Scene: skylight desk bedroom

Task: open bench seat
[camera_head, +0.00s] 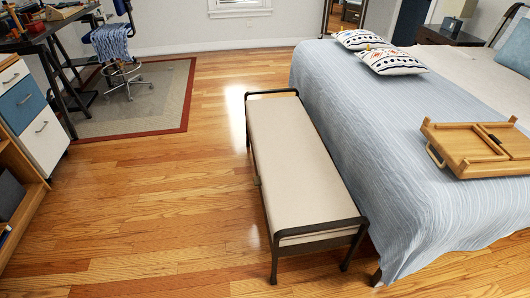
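The bench (293,160) stands on the wood floor along the near side of the bed. It has a long cream seat on a dark metal frame with raised rails at both ends. The seat lies flat and level on the frame, so it looks shut. A small dark tab or latch (257,181) shows on the seat's left long edge. Neither of my grippers is in view.
The bed (400,150) with a blue cover lies close to the bench's right side and bears a wooden tray (470,145). Free floor (160,200) lies left of the bench. Drawers (32,120), a desk and a chair (115,50) on a rug stand further left.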

